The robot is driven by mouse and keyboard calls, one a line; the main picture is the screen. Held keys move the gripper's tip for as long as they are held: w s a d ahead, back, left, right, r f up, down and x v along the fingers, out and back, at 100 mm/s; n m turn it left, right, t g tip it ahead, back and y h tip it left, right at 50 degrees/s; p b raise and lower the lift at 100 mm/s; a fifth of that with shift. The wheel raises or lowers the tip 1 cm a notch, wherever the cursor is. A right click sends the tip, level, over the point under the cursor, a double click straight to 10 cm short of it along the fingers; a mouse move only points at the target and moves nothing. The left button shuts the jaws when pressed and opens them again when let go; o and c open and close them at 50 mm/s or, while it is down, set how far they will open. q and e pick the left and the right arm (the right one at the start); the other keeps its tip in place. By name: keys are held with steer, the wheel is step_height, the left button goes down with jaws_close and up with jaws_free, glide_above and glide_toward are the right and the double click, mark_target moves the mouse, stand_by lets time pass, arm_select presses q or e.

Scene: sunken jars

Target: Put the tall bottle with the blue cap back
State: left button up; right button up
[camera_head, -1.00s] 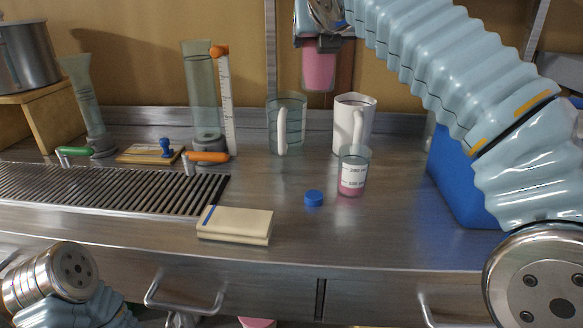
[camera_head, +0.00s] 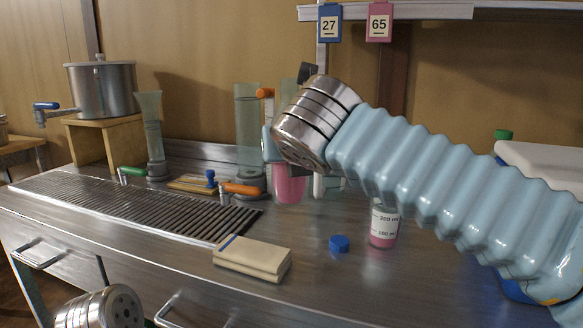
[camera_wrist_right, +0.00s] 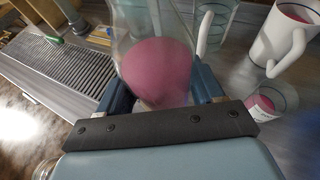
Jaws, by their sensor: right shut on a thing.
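No bottle wearing a blue cap shows. A loose blue cap (camera_head: 339,243) lies on the steel counter. My right gripper (camera_wrist_right: 160,88) is shut on a clear vessel with pink liquid (camera_wrist_right: 158,68), and I cannot tell whether this is the tall bottle. In the head view this vessel (camera_head: 289,188) hangs below my right wrist, partly hidden by it; I cannot tell whether it touches the counter. A small beaker with pink liquid (camera_head: 383,228) stands right of the cap. Of my left arm only a metal wrist shows at bottom left, without fingers.
Tall glass cylinders (camera_head: 248,125), orange-handled and green-handled valves and a drain grate (camera_head: 130,205) lie to the left. A cream box (camera_head: 252,258) sits near the front edge. Tags 27 (camera_head: 329,23) and 65 (camera_head: 379,22) hang on the shelf. My right arm hides the mugs.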

steer(key=shift+w+d+f+b, duration=0.35)
steer(key=shift+w+f+b, duration=0.15)
steer(key=shift+w+f, duration=1.3)
steer(key=shift+w+d+f+b, duration=0.3)
steer(key=shift+w+f+b, duration=0.15)
steer(key=shift+w+f, duration=1.35)
steer(key=shift+w+d+f+b, duration=0.35)
steer(key=shift+w+f+b, duration=0.15)
steer(key=shift+w+f, duration=1.3)
steer(key=shift+s+f, duration=0.3)
steer(key=shift+f, duration=0.05)
steer(key=o, duration=1.5)
steer(key=shift+f, duration=0.1)
steer(key=shift+o, duration=0.2)
steer(key=shift+s+r, duration=0.15)
steer(key=shift+r, duration=0.1)
steer(key=v, duration=1.1)
steer(key=shift+s, duration=0.3)
